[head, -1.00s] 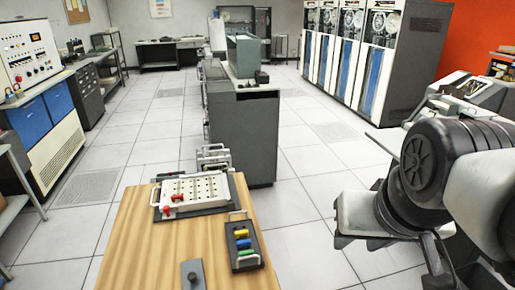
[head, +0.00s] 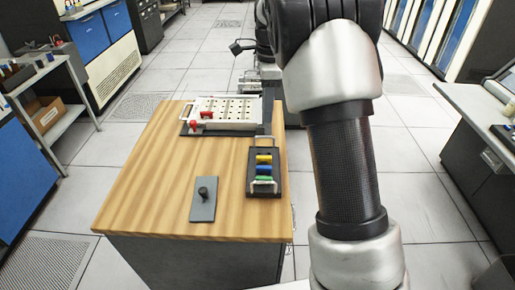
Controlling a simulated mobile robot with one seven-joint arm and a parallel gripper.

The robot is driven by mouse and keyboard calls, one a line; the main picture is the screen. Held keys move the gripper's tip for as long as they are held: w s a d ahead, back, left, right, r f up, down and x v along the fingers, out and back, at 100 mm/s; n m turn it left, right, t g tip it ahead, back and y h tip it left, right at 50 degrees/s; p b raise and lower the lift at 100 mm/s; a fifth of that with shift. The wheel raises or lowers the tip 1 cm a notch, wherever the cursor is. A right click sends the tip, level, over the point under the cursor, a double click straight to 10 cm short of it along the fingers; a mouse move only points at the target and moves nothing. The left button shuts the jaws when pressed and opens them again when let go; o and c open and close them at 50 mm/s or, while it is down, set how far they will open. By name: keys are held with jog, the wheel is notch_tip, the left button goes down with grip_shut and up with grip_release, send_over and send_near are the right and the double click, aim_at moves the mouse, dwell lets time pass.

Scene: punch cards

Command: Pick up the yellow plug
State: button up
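The yellow plug (head: 264,159) lies in a small black tray (head: 250,183) on the wooden table, at the tray's far end. A blue plug (head: 264,170) and a green plug (head: 263,180) lie in the same tray, nearer to me. My arm rises along the right of the table, to the right of the tray. A small dark part that looks like my gripper (head: 240,47) shows beyond the table's far edge, well away from the yellow plug. It is too small to tell whether its fingers are open. I see nothing held in it.
A white plugboard (head: 226,109) with red plugs stands at the table's far side. A grey plate with a black knob (head: 204,198) lies left of the tray. The wooden table's (head: 140,190) left part is bare. A bench (head: 480,110) stands at the right.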

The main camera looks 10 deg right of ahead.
jog(key=m+b, duration=0.1)
jog(key=b, duration=0.1)
send_over(264, 156)
notch_tip(264, 156, down, 14)
jog(key=shift+d+f, duration=0.1)
jog(key=shift+s+f+b, duration=0.1)
jog(key=shift+f+b, duration=0.4)
jog(key=shift+f, duration=2.25)
grip_shut()
